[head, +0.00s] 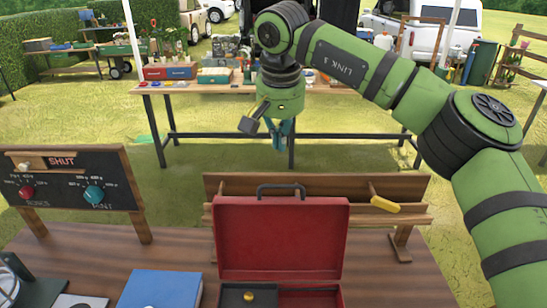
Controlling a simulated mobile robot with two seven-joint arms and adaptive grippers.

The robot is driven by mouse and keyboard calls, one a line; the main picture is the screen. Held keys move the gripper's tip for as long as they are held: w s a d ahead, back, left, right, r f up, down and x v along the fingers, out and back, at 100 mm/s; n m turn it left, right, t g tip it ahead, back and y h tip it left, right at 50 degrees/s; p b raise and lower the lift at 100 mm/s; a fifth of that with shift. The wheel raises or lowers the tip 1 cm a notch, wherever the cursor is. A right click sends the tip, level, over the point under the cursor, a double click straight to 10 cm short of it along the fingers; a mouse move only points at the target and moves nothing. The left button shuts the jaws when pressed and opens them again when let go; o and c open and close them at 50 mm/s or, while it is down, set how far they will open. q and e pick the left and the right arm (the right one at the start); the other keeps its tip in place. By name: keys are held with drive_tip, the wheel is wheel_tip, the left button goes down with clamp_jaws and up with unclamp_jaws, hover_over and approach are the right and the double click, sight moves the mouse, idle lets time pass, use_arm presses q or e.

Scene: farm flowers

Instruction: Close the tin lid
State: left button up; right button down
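A red tin (312,291) sits at the front middle of the wooden table, cut off by the lower picture edge. Its red lid (281,240) stands open and upright at the back, with a dark handle (280,188) along its top edge. A dark compartment and a small brass-coloured knob (249,296) show inside the tin. My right gripper (278,145) hangs pointing down, above and beyond the lid in the picture, apart from it. Its fingers are small here, and I cannot tell whether they are open. My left gripper is not in view.
A blue book-like object (160,290) lies left of the tin. A dark board with knobs (75,180), marked SHUT, stands at the left. A wooden rack (225,188) with a yellow-handled item (385,204) stands behind the tin. Bare tabletop (390,275) lies to the right.

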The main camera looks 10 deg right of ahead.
wheel_tip(320, 180, down, 8)
drive_tip(key=s+p, duration=0.1)
drive_tip(key=p, duration=0.4)
drive_tip(key=shift+s+a+r, duration=0.15)
drive_tip(key=shift+s+a, duration=0.05)
drive_tip(key=shift+s, duration=0.15)
